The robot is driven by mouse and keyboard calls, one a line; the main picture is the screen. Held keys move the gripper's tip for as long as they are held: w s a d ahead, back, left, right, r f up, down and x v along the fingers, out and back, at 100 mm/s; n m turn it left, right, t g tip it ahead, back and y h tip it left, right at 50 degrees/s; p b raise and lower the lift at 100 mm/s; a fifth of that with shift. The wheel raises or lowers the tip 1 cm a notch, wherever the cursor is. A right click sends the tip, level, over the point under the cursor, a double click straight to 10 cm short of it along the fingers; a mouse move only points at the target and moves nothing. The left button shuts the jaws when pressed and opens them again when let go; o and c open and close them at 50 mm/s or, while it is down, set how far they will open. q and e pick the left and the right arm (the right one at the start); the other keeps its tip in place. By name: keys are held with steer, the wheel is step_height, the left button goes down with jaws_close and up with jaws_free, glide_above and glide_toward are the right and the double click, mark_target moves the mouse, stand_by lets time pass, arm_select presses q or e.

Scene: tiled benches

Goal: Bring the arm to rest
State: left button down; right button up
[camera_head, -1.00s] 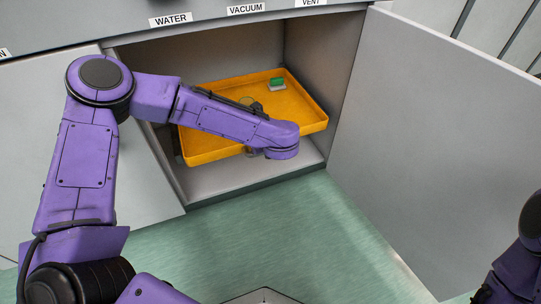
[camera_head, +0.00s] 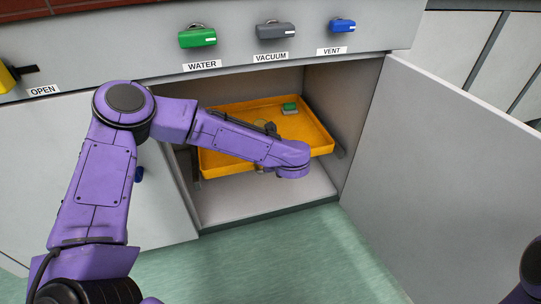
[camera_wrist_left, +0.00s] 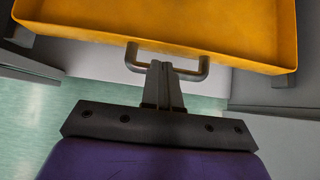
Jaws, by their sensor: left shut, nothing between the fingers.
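My left arm (camera_head: 100,190) reaches in from the left, bent at the elbow, with its forearm and wrist in front of an open cabinet. Its wrist hides the gripper in the head view. In the left wrist view my left gripper (camera_wrist_left: 163,68) is shut, its fingers together and empty. The fingertips overlap the metal bar handle (camera_wrist_left: 203,68) of the orange tray in the picture; I cannot tell whether they touch it. Of my right arm only a dark purple part (camera_head: 528,278) shows at the lower right edge; its gripper is out of view.
The orange tray (camera_head: 218,168) sits in the cabinet, holding a small green-and-white item (camera_head: 289,108). An open grey door (camera_head: 440,170) stands on the right. Green, grey and blue knobs line the panel above. The green floor (camera_head: 290,260) in front is clear.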

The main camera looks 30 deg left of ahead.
arm_select(q)
steer(key=s+d+r+m+t+p, duration=0.1)
steer(key=s+d+r+m+p, duration=0.1)
steer(key=d+m, duration=0.35)
steer(key=s+f+m+h, duration=0.3)
steer(key=s+f+m, duration=1.15)
steer(key=m, duration=0.75)
steer(key=s+a+f+m+g, duration=0.1)
steer(key=s+a+f+m, duration=0.2)
steer(key=s, duration=0.4)
steer(key=s+a+f+m+g, duration=0.2)
steer(key=s+a+m, duration=0.15)
steer(key=s, duration=0.35)
steer(key=s+a+f+m+g, duration=0.1)
steer(key=s+a+f+m, duration=0.1)
steer(key=s+a+m, duration=0.3)
step_height(320, 180, up, 34)
steer(key=s+d+n+p, duration=0.1)
steer(key=d+p, duration=0.1)
steer(key=p, duration=3.2)
steer(key=shift+s+r+p, duration=0.15)
steer(key=shift+r+p, duration=0.1)
steer(key=shift+p, duration=0.15)
arm_select(e)
step_height(320, 180, up, 38)
steer(key=shift+w+d+f+m+t+h, duration=0.2)
steer(key=shift+w+d+m+t+h, duration=0.1)
steer(key=shift+d+m+t, duration=0.1)
